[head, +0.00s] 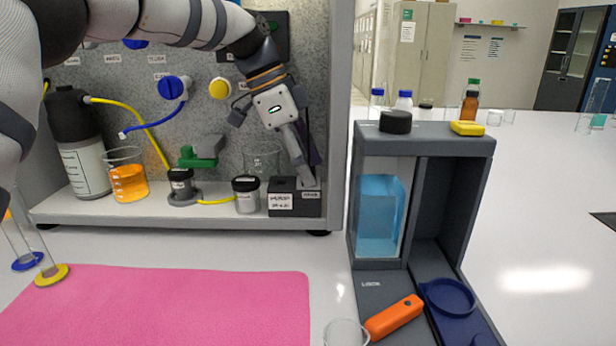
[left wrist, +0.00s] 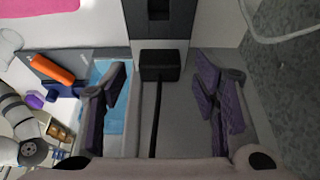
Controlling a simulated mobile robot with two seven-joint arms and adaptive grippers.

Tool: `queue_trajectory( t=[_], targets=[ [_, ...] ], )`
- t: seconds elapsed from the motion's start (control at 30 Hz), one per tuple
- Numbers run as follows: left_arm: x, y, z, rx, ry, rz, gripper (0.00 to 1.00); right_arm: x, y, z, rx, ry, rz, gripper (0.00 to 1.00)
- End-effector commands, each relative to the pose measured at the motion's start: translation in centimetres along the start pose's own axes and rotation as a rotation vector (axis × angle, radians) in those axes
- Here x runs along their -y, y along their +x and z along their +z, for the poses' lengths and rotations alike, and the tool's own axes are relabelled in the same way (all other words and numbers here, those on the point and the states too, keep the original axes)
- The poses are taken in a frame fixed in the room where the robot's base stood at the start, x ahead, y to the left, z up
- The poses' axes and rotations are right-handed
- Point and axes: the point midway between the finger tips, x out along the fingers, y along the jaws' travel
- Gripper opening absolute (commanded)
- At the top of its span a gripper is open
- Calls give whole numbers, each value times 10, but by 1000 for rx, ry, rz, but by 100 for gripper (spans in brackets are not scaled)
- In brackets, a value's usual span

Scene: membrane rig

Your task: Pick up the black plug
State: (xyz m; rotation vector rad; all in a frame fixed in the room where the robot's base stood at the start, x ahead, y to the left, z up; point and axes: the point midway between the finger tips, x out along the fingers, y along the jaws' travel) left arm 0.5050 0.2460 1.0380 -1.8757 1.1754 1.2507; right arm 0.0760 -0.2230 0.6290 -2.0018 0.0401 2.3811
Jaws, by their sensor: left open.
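In the left wrist view, the black plug (left wrist: 160,66) appears as a dark block at the end of a black cord (left wrist: 157,115). My left gripper (left wrist: 162,78) is open, with purple-padded fingers on either side of the plug and visible gaps between. In the head view, my left gripper (head: 308,182) points down at the right end of a labelled black box (head: 294,208) on the rig shelf. The fingers hide much of that end, and I cannot clearly separate the plug from the box there. My right gripper is out of view.
The shelf (head: 225,212) also holds a metal jar (head: 247,196), a beaker of orange liquid (head: 128,182) and a black bottle (head: 80,140). The panel's right frame edge (head: 341,110) is close. A grey stand (head: 480,160) with a blue tank (head: 379,215) stands to the right.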

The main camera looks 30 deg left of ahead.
Motion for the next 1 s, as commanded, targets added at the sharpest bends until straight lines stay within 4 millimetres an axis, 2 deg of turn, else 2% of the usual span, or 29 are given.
queue_trajectory(
  t=[0.17,0.3,0.37,0.77,0.9,1.0],
  targets=[
    [0,1,0,0,0,0,55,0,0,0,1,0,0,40],
    [0,0,0,1,0,0,23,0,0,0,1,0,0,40],
    [0,0,0,1,0,0,12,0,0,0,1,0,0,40],
    [1,-4,-2,1,0,0,12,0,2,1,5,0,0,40],
    [2,-24,-10,1,0,0,12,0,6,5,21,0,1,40],
    [-18,-56,-17,-4,5,-8,12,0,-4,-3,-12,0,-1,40]
  ],
)
